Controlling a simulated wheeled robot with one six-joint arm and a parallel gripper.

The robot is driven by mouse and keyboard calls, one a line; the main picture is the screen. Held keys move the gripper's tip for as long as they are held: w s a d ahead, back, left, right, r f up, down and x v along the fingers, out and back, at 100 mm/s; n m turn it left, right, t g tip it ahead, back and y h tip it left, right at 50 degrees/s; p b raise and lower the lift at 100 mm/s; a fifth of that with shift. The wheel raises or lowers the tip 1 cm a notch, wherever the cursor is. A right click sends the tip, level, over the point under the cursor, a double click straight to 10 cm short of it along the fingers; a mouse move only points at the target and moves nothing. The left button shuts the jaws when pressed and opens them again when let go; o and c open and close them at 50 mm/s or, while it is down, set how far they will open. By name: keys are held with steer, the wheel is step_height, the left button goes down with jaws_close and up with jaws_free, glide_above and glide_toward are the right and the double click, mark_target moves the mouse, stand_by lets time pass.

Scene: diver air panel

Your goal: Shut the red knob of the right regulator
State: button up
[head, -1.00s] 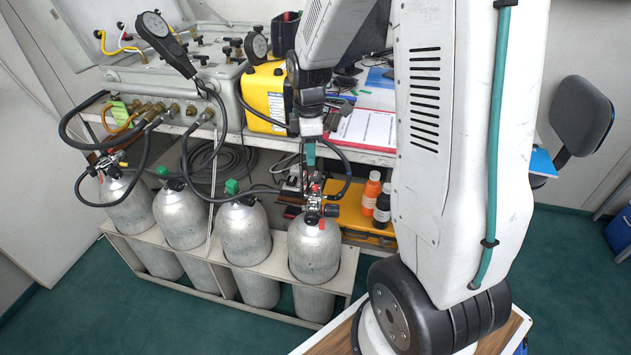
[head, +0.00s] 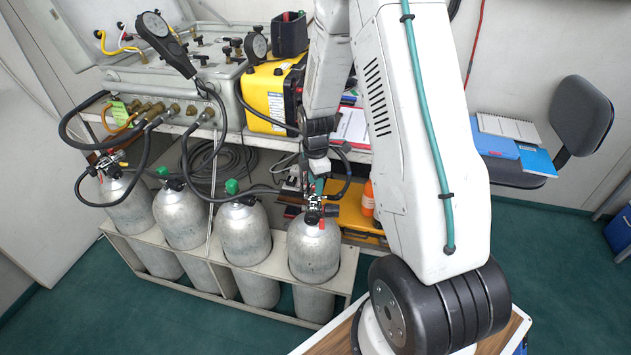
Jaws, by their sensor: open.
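The right regulator (head: 313,208) sits on the valve of the rightmost grey cylinder (head: 314,250). Small red parts show at it, and the red knob cannot be clearly told from them at this size. My gripper (head: 316,190) points down from above, right over the regulator, with its fingers close to or around its upper part. My gripper is open. Whether it touches the knob cannot be told, since the fingers and regulator overlap in the view.
Several grey cylinders stand in a white rack (head: 280,290). A left regulator (head: 110,163) sits on the leftmost one. Black hoses (head: 250,188) run to the grey panel case (head: 170,80). A yellow case (head: 270,95) stands on the bench, and an orange bottle (head: 368,197) is right of the regulator.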

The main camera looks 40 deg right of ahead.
jaws_close()
steer(key=shift+m, duration=0.5)
steer(key=m, duration=0.2)
steer(key=shift+m, duration=0.4)
steer(key=m, duration=0.4)
steer(key=shift+m, duration=0.3)
steer(key=m, duration=1.3)
